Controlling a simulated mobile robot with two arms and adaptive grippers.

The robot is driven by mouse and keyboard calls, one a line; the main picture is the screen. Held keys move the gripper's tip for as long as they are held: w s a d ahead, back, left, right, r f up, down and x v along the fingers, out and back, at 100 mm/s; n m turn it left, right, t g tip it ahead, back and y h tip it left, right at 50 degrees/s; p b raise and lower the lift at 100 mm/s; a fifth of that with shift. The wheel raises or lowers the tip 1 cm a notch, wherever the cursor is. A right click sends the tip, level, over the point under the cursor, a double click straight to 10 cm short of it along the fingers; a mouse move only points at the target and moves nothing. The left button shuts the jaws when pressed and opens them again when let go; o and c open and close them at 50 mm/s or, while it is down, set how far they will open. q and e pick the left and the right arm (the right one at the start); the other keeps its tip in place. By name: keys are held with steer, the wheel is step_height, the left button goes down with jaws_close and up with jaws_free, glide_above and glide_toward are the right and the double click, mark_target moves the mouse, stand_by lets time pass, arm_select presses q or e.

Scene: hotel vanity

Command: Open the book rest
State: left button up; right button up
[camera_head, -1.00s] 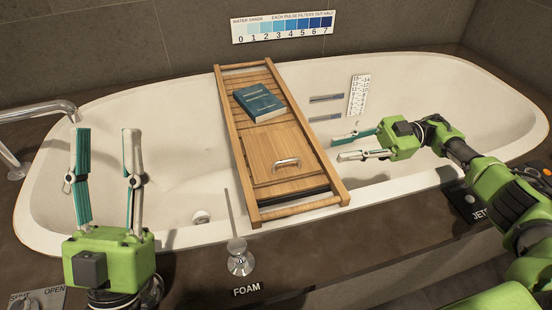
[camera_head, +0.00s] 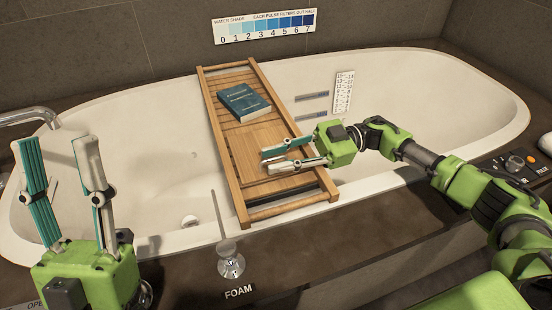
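The wooden bath tray (camera_head: 217,125) lies across the white tub. The book rest (camera_head: 250,142) appears as a flat wooden panel in the tray's near half, lying down. My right gripper (camera_head: 267,161) is over this panel, its two fingers parted and pointing left. The panel's metal handle is hidden behind the fingers or between them; I cannot tell whether they touch it. A blue book (camera_head: 243,102) lies on the slats beyond the panel. My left gripper (camera_head: 55,148) is open and empty at the left, fingers pointing up, away from the tray.
The tub rim (camera_head: 110,98) surrounds the tray. A tap (camera_head: 30,117) is at the left, and a FOAM knob (camera_head: 229,258) with a thin upright rod is in front. A jets control panel (camera_head: 525,168) is at the right.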

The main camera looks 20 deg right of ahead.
steer(key=shift+a, duration=0.2)
jaws_close()
